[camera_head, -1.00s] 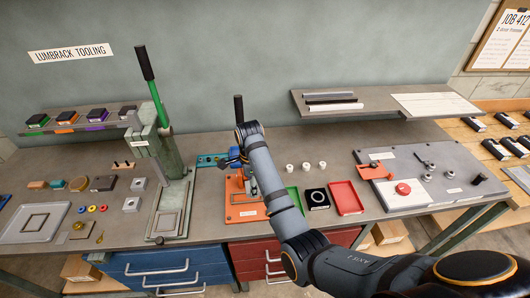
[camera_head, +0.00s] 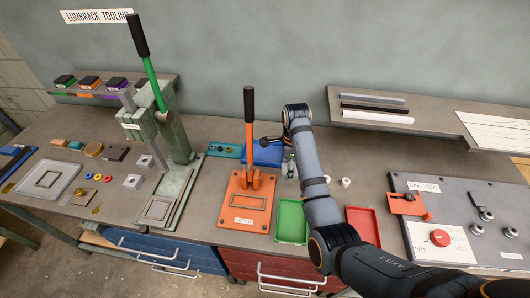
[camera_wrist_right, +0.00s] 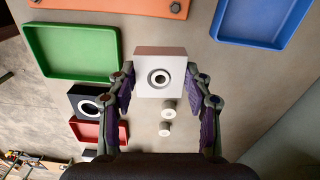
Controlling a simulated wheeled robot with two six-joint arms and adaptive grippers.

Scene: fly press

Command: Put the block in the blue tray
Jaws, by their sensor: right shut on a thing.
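My right gripper (camera_wrist_right: 160,85) is shut on a pale block (camera_wrist_right: 145,88) with a dark ringed hole in its face. In the wrist view the block is between the two fingers. In the head view my right gripper (camera_head: 289,168) is just right of the blue tray (camera_head: 262,156), behind the green tray; the block cannot be made out there. The blue tray (camera_wrist_right: 247,22) lies at the upper right of the wrist view, apart from the block, and its visible floor is empty. My left gripper is not in view.
An orange press (camera_head: 245,208) with a tall handle stands left of my right arm. The green tray (camera_head: 291,222) and red tray (camera_head: 362,222) are nearer the front. A black ringed piece (camera_wrist_right: 88,103) and white cylinders (camera_wrist_right: 168,107) are nearby. A shelf (camera_head: 400,115) overhangs at right.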

